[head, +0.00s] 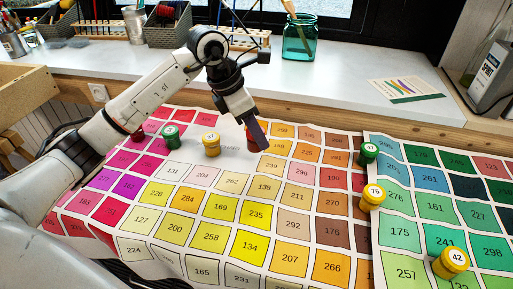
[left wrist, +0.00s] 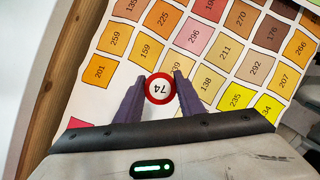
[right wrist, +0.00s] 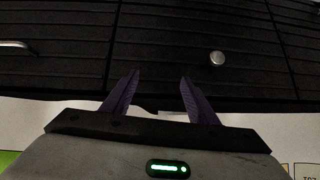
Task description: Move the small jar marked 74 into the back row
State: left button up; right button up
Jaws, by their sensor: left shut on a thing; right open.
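The small jar marked 74 (left wrist: 159,88) has a red top with a white label. It sits between the two purple fingers of my left gripper (left wrist: 160,92), which is shut on it. In the head view my left gripper (head: 257,136) points down over the colour chart cloth (head: 224,233) and mostly hides the jar; a bit of red (head: 250,137) shows beside the finger. I cannot tell whether the jar touches the cloth. My right gripper (right wrist: 155,92) is open and empty in front of a dark slatted surface. It does not show in the head view.
A yellow jar (head: 211,150), a green jar (head: 170,141) and a red jar (head: 137,136) stand left of my left gripper. Right of it are a green jar (head: 367,159), yellow jar 75 (head: 371,203) and yellow jar 42 (head: 449,268). A raised counter (head: 340,95) runs behind.

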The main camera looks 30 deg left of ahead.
aim_at(257, 145)
pick_arm(q)
jog(key=shift+f, duration=2.15)
jog(key=o, duration=1.1)
jog(key=shift+f, duration=0.15)
jog(key=shift+r, duration=0.45)
jog(key=v, duration=1.1)
jog(key=shift+s+a+r, duration=0.1)
jog(key=shift+s+r, duration=0.1)
jog(key=shift+s, duration=0.05)
